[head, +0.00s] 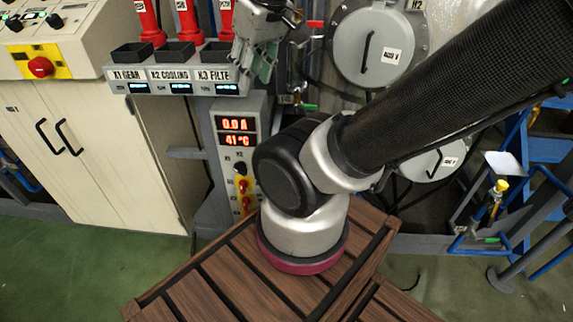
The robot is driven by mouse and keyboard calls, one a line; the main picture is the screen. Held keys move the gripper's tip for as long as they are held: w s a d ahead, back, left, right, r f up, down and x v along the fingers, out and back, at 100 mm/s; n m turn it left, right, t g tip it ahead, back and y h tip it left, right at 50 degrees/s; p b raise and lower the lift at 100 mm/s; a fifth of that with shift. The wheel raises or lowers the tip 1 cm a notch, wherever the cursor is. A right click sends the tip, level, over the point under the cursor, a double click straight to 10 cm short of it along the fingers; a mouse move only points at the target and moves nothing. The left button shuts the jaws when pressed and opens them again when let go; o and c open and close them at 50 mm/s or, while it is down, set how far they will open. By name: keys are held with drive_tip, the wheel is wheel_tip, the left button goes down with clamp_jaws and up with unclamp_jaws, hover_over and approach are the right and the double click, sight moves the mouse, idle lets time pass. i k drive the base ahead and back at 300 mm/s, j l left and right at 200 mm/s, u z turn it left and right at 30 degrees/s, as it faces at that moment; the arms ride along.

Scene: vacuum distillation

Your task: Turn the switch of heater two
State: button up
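A narrow grey control panel (223,172) stands left of my arm's base. It carries a red display (236,132) reading about 0.0 A and 41 °C. Below the display is a black rotary knob (240,168), under a small label too blurred to read surely. Yellow-backed red controls (243,186) sit lower down. I cannot tell which control is the heater two switch. My gripper (262,72) is above the panel, in front of the right end of the labelled shelf. It is seen partly and at an angle, so its finger opening is unclear. It is apart from the knob.
A shelf (178,87) labelled K1 GEAR, K2 COOLING and K3 FILTE holds red items in black holders. A console (60,45) with a red emergency button (40,66) tops a cream cabinet (95,150). Round grey vessels (375,45) and blue pipework (545,150) stand right.

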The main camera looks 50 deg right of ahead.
sight(246, 201)
drive_tip(key=i+j+z, duration=0.1)
drive_tip(key=z, duration=0.3)
drive_tip(key=j+z, duration=0.1)
drive_tip(key=z, duration=0.35)
drive_tip(key=j+z, duration=0.15)
drive_tip(key=z, duration=0.25)
drive_tip(key=i+j+z, duration=0.1)
drive_tip(key=z, duration=0.35)
drive_tip(key=j, duration=1.3)
drive_tip(key=k, duration=0.35)
drive_tip(key=k+l+u, duration=0.3)
drive_tip(key=k+l, duration=0.15)
drive_tip(key=l, duration=0.2)
drive_tip(key=k+l+u, duration=0.3)
drive_tip(key=k+l, duration=0.2)
drive_tip(key=k, duration=0.05)
